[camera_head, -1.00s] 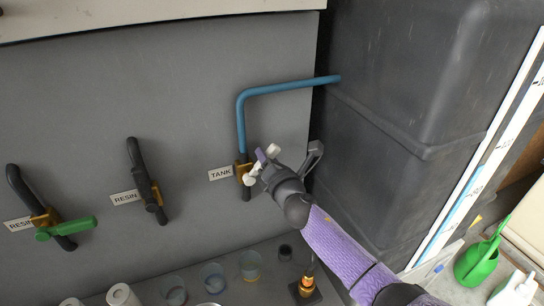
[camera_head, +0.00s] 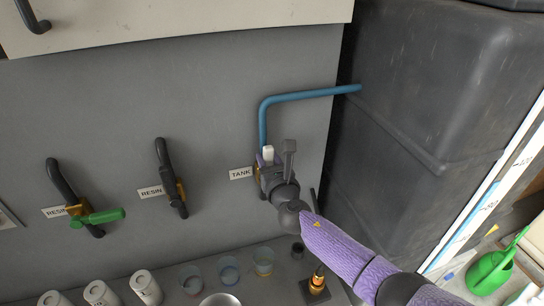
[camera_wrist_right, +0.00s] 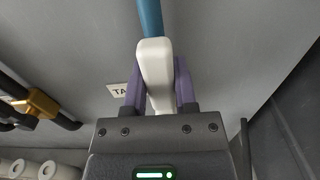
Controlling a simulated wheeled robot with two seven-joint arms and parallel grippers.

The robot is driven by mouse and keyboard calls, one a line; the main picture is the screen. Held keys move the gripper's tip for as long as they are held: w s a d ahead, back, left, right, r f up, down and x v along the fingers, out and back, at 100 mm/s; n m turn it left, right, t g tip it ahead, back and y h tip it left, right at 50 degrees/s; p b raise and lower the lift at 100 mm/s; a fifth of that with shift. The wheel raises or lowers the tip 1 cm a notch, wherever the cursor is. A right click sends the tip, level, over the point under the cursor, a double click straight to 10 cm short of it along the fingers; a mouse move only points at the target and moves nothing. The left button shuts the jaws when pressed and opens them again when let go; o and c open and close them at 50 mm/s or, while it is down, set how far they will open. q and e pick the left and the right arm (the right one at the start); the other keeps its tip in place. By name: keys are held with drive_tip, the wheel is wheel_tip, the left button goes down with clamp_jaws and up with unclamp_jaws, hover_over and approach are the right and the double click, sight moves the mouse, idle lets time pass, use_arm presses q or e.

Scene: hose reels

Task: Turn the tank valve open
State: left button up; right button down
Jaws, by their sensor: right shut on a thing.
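The tank valve is on the grey wall beside the TANK label (camera_head: 241,173), at the lower end of the blue pipe (camera_head: 263,125). Its white handle (camera_head: 267,154) points up, roughly in line with the pipe. My right gripper (camera_head: 275,165) is at the valve and hides most of its body. In the right wrist view the white handle (camera_wrist_right: 156,75) sits between the two purple fingers of the right gripper (camera_wrist_right: 158,85), which are shut on it. The blue pipe (camera_wrist_right: 150,18) runs up behind the handle. My left gripper is not in view.
Two RESIN valves are on the wall to the left, one with a green handle (camera_head: 104,216). Several cups, including a clear one (camera_head: 263,258), stand on the shelf below. The dark tank (camera_head: 420,120) stands close on the right.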

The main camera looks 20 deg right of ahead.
drive_tip(key=shift+a+f, duration=0.1)
idle(0.5)
drive_tip(key=shift+c, duration=2)
unclamp_jaws()
drive_tip(key=s+p, duration=0.2)
drive_tip(key=s, duration=0.8)
drive_tip(key=shift+a, duration=0.3)
